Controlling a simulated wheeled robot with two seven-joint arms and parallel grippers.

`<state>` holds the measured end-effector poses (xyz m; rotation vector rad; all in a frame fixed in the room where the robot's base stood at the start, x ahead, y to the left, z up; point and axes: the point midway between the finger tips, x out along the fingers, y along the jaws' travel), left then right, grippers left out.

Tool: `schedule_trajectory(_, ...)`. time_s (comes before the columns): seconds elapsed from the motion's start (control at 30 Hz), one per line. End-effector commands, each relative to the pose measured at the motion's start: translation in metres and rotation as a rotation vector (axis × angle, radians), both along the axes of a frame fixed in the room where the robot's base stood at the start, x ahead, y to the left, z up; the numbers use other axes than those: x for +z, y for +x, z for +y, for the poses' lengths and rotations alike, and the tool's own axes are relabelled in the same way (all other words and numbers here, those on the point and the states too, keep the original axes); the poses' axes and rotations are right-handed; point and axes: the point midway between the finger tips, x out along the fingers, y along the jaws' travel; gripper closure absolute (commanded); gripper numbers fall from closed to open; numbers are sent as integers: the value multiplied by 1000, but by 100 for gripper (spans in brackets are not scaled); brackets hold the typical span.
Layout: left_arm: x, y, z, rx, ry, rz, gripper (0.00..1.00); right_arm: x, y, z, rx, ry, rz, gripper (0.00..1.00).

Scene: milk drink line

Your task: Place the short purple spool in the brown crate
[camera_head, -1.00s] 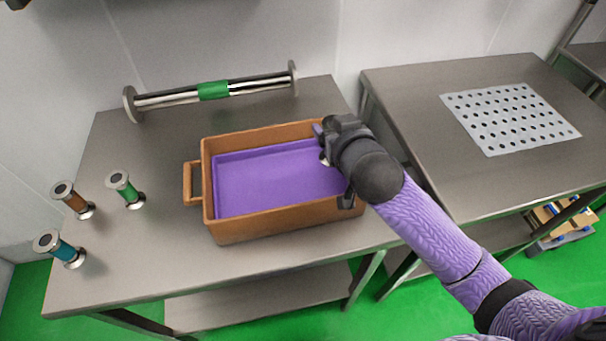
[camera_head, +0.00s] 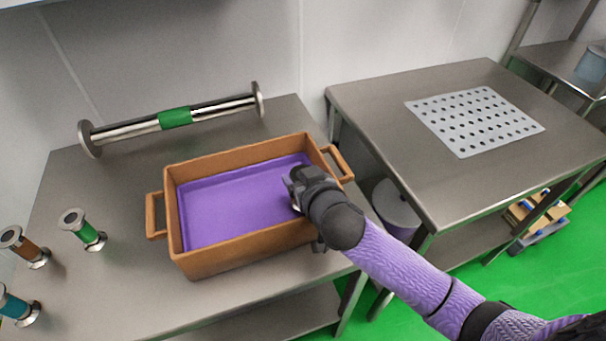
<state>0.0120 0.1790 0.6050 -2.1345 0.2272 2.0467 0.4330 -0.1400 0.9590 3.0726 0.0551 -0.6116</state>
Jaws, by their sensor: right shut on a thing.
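The brown crate (camera_head: 215,262) stands on the left steel table, with a purple inner floor and a handle at each end. My right gripper (camera_head: 297,196) is over the right part of the crate, near its right wall. It is shut on what seems to be the short purple spool; only a small shiny bit shows, and the hand hides the rest. I cannot tell whether the spool touches the crate floor. My left gripper is not in view.
A long spool with a green band (camera_head: 175,118) lies behind the crate. Short green (camera_head: 83,230), brown (camera_head: 26,248) and blue (camera_head: 17,307) spools stand at the left. The right table (camera_head: 385,125) holds a perforated plate (camera_head: 475,121). A grey drum (camera_head: 396,208) stands between the tables.

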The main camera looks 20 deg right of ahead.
Motion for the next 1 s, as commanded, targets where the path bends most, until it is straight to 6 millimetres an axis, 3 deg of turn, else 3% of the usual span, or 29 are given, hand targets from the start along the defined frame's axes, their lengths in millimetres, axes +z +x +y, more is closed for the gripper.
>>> schedule_trajectory(0.1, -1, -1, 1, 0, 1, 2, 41, -1, 0, 0, 0, 0, -1, 100)
schedule_trajectory(0.13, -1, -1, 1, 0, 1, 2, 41, -1, 0, 0, 0, 0, 0, 22)
schedule_trajectory(0.23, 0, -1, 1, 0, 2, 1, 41, -1, 0, 0, 0, 0, 0, 0)
schedule_trajectory(0.47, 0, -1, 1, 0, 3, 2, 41, 0, 0, 0, 0, 0, 0, 0)
schedule_trajectory(0.6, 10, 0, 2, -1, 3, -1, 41, 17, -1, -1, 1, -2, -1, 0)
schedule_trajectory(1.0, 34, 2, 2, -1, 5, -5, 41, 52, -96, -3, 1, 1, 3, 0)
